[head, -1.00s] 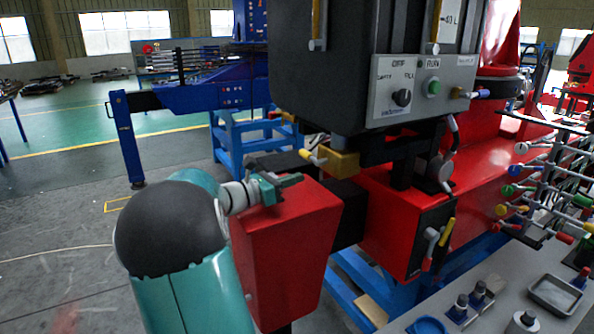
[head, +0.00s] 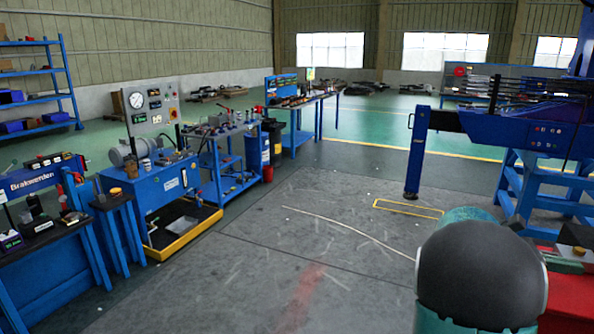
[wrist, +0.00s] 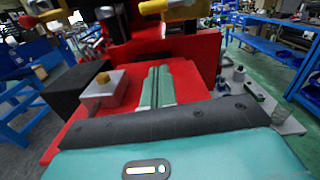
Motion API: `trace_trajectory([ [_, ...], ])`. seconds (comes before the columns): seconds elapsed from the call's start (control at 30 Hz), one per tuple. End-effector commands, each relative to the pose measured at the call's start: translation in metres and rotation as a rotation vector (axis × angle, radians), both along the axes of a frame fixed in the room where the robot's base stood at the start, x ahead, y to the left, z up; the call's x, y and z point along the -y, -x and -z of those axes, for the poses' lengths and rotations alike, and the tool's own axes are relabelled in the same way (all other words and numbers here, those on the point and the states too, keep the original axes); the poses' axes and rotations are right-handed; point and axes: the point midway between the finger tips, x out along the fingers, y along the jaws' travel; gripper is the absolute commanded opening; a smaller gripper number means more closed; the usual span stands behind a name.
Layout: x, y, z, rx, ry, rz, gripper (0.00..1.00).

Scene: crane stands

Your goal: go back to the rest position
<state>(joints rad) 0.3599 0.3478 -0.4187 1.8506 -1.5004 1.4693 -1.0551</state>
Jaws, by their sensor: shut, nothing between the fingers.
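My gripper (wrist: 157,78) shows in the wrist view as two green fingers side by side, shut with nothing between them. The fingers point over the red top of a machine (wrist: 192,78); I cannot tell whether they touch it. In the head view my teal arm with its black cap fills the lower right. Part of the red machine (head: 572,302) shows beyond it at the right edge.
In the wrist view a grey box with a yellow knob (wrist: 104,88) sits left of the fingers, and yellow handles (wrist: 165,8) hang above. In the head view a blue crane stand (head: 417,150) is at right and a blue hydraulic bench (head: 165,195) at left. Open floor (head: 300,250) lies between.

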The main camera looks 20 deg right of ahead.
Motion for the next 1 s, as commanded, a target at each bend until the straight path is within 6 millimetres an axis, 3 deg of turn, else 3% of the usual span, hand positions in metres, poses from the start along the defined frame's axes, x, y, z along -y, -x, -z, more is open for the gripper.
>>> trace_trajectory([
  [0.13, -0.031, -0.002, 0.010, 0.202, -0.047, -0.026, 0.00],
  [0.27, -0.081, -0.010, 0.028, 0.502, -0.124, -0.045, 0.00],
  [0.47, -0.176, -0.027, 0.053, 0.960, -0.267, -0.020, 0.00],
  [0.7, -0.302, -0.039, 0.068, 1.440, -0.475, 0.112, 0.00],
  [0.9, -0.405, -0.033, 0.069, 1.760, -0.668, 0.320, 0.00],
  [1.0, -0.446, -0.026, 0.068, 1.871, -0.752, 0.439, 0.00],
])
